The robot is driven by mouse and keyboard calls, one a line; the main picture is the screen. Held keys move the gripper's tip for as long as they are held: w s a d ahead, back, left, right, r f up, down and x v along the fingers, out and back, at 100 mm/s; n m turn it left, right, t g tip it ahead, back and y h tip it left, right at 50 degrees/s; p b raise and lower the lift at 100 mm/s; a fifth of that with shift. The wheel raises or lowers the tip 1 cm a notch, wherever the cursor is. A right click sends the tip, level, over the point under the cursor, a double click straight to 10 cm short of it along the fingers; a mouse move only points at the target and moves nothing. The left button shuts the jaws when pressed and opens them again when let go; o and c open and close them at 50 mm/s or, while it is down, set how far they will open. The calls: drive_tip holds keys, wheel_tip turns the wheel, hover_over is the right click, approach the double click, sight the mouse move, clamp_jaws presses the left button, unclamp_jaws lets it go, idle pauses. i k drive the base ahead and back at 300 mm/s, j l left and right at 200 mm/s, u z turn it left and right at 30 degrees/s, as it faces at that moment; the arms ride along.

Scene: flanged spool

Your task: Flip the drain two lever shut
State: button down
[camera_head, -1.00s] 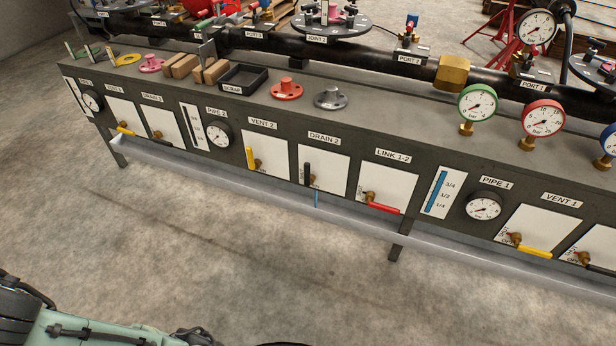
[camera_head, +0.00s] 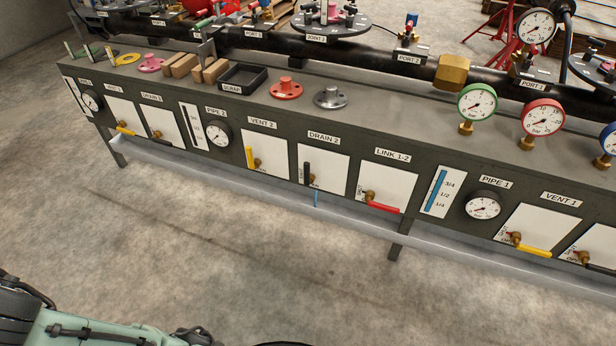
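The drain two lever (camera_head: 307,173) is a black handle on the white panel under the "DRAIN 2" label (camera_head: 323,137), on the front of the bench. The handle stands upright, beside its brass valve body (camera_head: 313,179). A thin blue streak (camera_head: 316,199) shows just below this valve, over the trough. The printed marks next to the valve are too small to read. My gripper is not in view; only part of my pale green arm shows at the lower left.
To the left, the yellow vent 2 lever (camera_head: 250,157) stands upright; to the right, the red link 1-2 lever (camera_head: 383,208) lies nearly level. A grey trough (camera_head: 350,220) runs along the bench front. The concrete floor (camera_head: 230,260) before it is clear.

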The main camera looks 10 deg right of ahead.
sight(309, 178)
drive_tip(key=i+j, duration=0.1)
drive_tip(key=i, duration=0.45)
drive_tip(key=i+j, duration=0.15)
drive_tip(key=i, duration=0.4)
